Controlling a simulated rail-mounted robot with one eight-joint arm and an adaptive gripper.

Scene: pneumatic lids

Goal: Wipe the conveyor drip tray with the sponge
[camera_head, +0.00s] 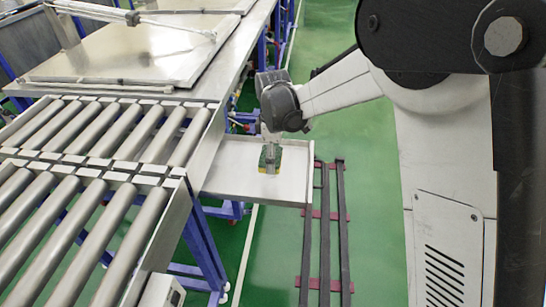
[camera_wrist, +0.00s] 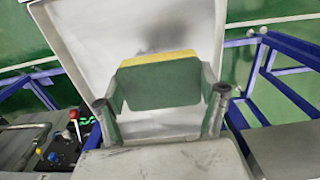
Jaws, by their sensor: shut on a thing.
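The sponge (camera_wrist: 160,86) is green with a yellow edge and lies flat between the two fingers of my gripper (camera_wrist: 161,96). My gripper is shut on it. In the head view, my gripper (camera_head: 269,153) points down over the middle of the drip tray, with the sponge (camera_head: 278,158) at its tip. The drip tray (camera_head: 228,172) is a pale shallow tray beside the conveyor end. It also fills the middle of the wrist view (camera_wrist: 78,32). A dark grey patch (camera_wrist: 165,36), stain or shadow, shows just beyond the sponge. I cannot tell whether the sponge touches the tray.
The roller conveyor (camera_head: 85,205) stands left of the tray, its metal side rail close by. A metal table with large flat lids (camera_head: 140,50) is behind. Dark rails (camera_head: 325,225) lie on the green floor at right. A control panel (camera_wrist: 72,140) shows at lower left in the wrist view.

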